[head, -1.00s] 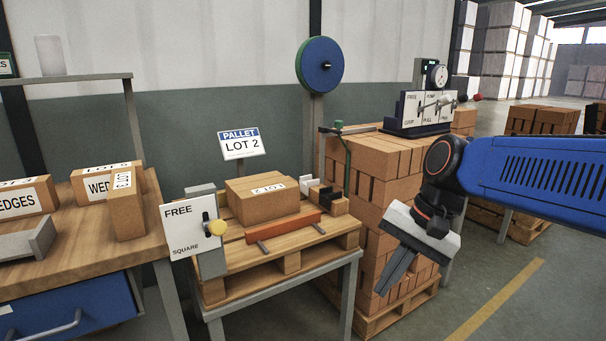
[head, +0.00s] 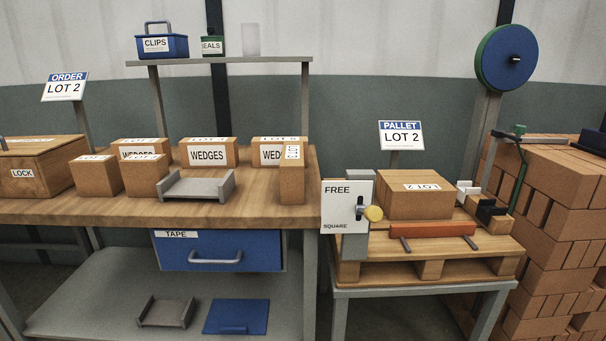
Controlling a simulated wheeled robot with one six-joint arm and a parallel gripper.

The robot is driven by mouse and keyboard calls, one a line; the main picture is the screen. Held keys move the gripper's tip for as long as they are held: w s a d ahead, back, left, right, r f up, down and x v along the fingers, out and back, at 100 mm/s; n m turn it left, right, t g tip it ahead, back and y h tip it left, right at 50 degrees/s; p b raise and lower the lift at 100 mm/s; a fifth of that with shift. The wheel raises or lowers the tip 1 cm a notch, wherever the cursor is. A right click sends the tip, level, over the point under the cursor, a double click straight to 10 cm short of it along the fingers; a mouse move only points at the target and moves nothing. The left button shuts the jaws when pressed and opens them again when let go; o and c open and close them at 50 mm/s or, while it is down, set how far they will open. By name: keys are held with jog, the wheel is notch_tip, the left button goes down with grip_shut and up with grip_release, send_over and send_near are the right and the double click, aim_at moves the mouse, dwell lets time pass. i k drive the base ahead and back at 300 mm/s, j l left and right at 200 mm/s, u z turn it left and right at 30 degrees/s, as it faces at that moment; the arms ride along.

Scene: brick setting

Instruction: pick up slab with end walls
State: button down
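Two grey slabs with raised end walls are in the head view. One slab with end walls (head: 198,189) lies on the wooden workbench top, near its front edge, in front of the WEDGES boxes. The other slab with end walls (head: 166,313) lies on the grey lower shelf under the bench, left of a blue flat piece. Both look empty. My gripper is outside the current view.
The workbench (head: 265,205) holds several cardboard boxes and a LOCK box (head: 35,165). A blue TAPE drawer (head: 217,251) hangs below. A blue plate (head: 236,317) lies on the lower shelf. A pallet stand (head: 430,272) with a LOT 2 box (head: 415,202) stands right.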

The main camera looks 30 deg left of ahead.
aim_at(172, 186)
jog(key=u, duration=1.8)
